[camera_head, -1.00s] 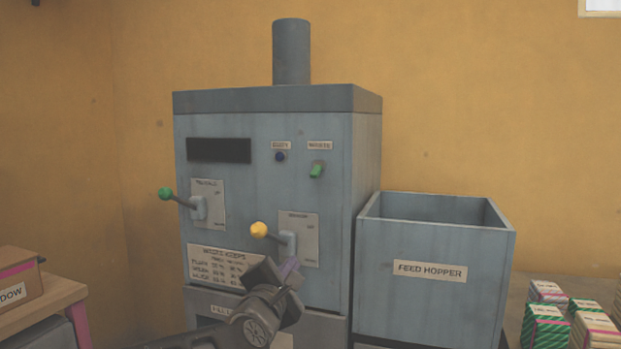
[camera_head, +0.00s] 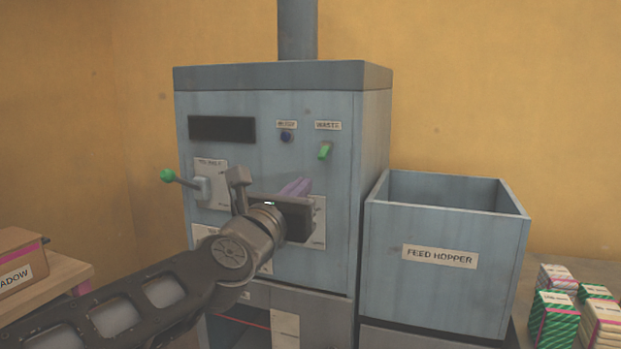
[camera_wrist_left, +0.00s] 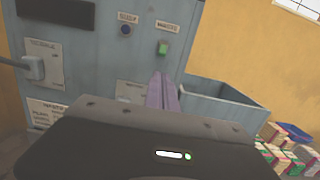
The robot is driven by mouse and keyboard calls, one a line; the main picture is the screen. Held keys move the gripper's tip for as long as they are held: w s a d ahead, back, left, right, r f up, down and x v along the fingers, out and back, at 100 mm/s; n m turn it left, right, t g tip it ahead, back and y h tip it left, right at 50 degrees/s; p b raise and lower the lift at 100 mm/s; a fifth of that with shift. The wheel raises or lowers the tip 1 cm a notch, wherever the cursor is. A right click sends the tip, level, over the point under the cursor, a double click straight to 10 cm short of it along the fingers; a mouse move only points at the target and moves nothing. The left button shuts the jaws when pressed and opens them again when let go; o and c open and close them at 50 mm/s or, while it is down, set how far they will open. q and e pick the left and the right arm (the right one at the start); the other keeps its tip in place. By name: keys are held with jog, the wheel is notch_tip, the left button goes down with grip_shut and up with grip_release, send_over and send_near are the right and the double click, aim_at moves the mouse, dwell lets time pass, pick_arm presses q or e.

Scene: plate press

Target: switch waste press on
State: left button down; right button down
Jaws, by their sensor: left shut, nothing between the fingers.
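The waste press is a blue-grey cabinet (camera_head: 340,240) with a dark display (camera_head: 222,129). A green switch (camera_head: 324,151) sits under the WASTE label (camera_head: 328,125); it also shows in the left wrist view (camera_wrist_left: 162,48). A dark blue button (camera_head: 286,137) is left of it. My left gripper (camera_head: 303,184) has purple fingers, shut and empty, in front of the panel below the green switch and apart from it. In the left wrist view the fingers (camera_wrist_left: 161,80) point up toward the switch. My right gripper is not in view.
A green-knobbed lever (camera_head: 183,178) sticks out at the panel's left. The feed hopper (camera_head: 440,285) stands right of the press. Several small boxes (camera_head: 553,320) lie at far right. A cardboard box (camera_head: 20,262) sits on a shelf at left.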

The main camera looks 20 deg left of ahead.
aim_at(324, 153)
pick_arm(q)
jog(key=w+p, duration=0.1)
jog(key=w, duration=0.2)
jog(key=w+p, duration=0.1)
jog(key=w, duration=0.2)
jog(key=w+r+p, duration=0.1)
jog(key=w, duration=0.2)
jog(key=shift+w+d+p, duration=0.3)
